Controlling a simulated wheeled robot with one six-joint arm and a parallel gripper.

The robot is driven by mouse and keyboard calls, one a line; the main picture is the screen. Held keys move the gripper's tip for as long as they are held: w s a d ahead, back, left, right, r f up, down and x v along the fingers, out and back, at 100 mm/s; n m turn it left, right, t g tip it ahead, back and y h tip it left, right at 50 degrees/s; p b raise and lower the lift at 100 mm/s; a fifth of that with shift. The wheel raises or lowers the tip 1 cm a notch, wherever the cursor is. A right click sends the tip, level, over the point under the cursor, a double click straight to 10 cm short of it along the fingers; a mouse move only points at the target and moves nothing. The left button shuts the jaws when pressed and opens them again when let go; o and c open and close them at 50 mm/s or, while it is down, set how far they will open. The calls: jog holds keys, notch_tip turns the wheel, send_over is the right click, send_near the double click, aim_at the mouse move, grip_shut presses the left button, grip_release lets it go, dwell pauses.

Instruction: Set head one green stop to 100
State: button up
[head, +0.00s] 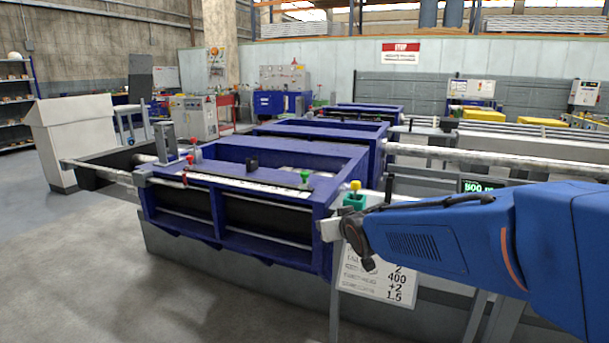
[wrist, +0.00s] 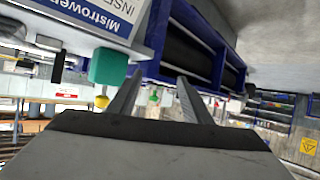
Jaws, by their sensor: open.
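The green stop (head: 304,177) stands on the white scale strip (head: 240,183) along the front rail of the nearest blue frame (head: 275,225). A small green knob (wrist: 154,98), likely the same stop, shows between my fingers in the wrist view, farther off. My gripper (wrist: 160,77) is open, with nothing between its fingertips. In the head view my blue arm reaches in from the right, and its end is beside the right end of the frame. A teal block (head: 354,200) with a yellow knob sits at that end; it also shows close to my left finger in the wrist view (wrist: 108,66).
Red-knobbed stops (head: 188,160) stand at the left end of the rail, and a black block (head: 252,163) is mid-rail. A placard (head: 378,275) hangs below my wrist. A green-lit display (head: 482,186) is behind my arm. Floor at front left is clear.

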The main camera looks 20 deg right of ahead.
aim_at(306, 174)
jog(key=w+d+r+t, duration=0.1)
jog(key=w, duration=0.8)
jog(key=w+d+r+t+y, duration=0.1)
jog(key=w+r+t, duration=0.1)
jog(key=w, duration=0.7)
jog(key=w+d+r+n+t, duration=0.1)
jog(key=w+d+t, duration=0.1)
jog(key=w, duration=0.8)
jog(key=shift+d+r+y, duration=0.1)
jog(key=shift+r+y, duration=0.3)
